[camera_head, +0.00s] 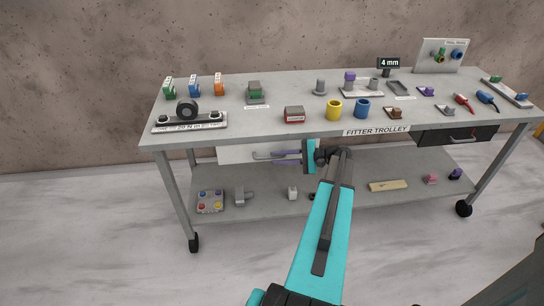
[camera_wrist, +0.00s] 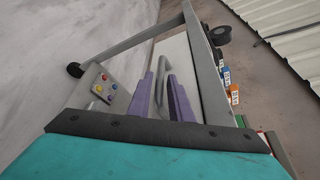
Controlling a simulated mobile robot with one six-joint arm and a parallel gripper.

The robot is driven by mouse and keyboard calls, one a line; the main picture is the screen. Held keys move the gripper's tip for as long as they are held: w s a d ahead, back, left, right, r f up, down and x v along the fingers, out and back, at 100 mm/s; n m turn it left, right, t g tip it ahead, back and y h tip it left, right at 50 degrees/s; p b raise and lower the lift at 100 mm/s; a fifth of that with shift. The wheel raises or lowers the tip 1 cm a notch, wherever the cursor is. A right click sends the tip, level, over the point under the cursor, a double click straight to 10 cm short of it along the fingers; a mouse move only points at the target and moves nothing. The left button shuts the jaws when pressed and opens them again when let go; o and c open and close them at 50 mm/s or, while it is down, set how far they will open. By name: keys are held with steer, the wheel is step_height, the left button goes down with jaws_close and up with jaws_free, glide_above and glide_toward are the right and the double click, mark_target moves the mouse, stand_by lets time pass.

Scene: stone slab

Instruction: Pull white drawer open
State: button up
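The white drawer (camera_head: 234,153) sits under the left part of the trolley top, and its front looks shut or nearly so. Its grey bar handle (camera_head: 262,156) sticks out from the front. In the wrist view the drawer's white front (camera_wrist: 178,52) and the curved handle (camera_wrist: 163,48) lie just beyond my fingers. My gripper (camera_head: 278,155) has purple fingers and reaches the handle from the right. In the wrist view my gripper (camera_wrist: 165,78) is open, with the handle seen in line with the gap. I cannot tell whether the fingers touch the handle.
The trolley top (camera_head: 280,88) above holds several small parts, including a yellow cup (camera_head: 334,110) and a red-grey block (camera_head: 294,114). A black drawer (camera_head: 458,135) is at the right. The lower shelf (camera_head: 265,200) holds a button box (camera_head: 210,201) and several small pieces.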

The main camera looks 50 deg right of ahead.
mark_target(271, 158)
steer(key=shift+x, duration=1.65)
